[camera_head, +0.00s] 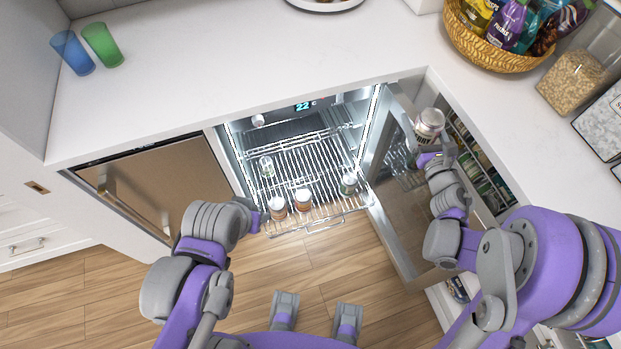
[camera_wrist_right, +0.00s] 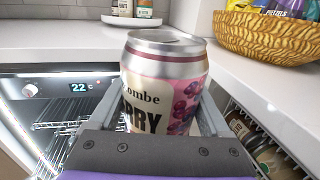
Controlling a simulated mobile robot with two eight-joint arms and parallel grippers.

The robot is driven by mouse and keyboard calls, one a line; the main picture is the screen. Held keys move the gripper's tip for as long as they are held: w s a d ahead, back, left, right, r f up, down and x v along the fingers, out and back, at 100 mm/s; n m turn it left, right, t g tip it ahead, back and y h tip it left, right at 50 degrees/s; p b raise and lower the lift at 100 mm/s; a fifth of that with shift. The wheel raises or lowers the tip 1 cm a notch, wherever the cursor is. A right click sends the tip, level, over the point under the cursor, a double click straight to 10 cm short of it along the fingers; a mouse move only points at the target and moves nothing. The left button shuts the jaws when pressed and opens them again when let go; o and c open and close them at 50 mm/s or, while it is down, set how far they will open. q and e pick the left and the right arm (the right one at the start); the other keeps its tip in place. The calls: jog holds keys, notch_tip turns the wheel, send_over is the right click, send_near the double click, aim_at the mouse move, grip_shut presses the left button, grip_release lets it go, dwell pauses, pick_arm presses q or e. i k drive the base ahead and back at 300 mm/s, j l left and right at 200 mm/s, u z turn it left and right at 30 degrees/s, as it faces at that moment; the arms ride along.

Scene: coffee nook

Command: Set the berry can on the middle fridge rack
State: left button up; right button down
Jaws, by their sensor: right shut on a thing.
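The berry can (camera_head: 430,122) is silver-topped with a pink and cream label, and it fills the middle of the right wrist view (camera_wrist_right: 165,85). My right gripper (camera_head: 428,150) is shut on it and holds it near the open fridge door (camera_head: 395,150), by the counter corner. The fridge is open and lit, with a wire rack (camera_head: 310,165) pulled partly out. Several cans and jars stand on that rack. The racks below are hidden. My left gripper (camera_head: 258,218) is at the rack's front left; its fingers are too small to read.
Jars on the rack include a brown one (camera_head: 303,199) near its front edge and a green one (camera_head: 348,183) at the right. A snack basket (camera_head: 500,55) stands on the right counter. Blue (camera_head: 72,52) and green (camera_head: 102,44) cups stand far left. The rack's middle has free room.

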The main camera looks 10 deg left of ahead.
aim_at(325, 194)
jog(key=j+z, duration=0.3)
jog(key=j, duration=0.95)
jog(key=k+j, duration=0.15)
jog(key=j, duration=0.2)
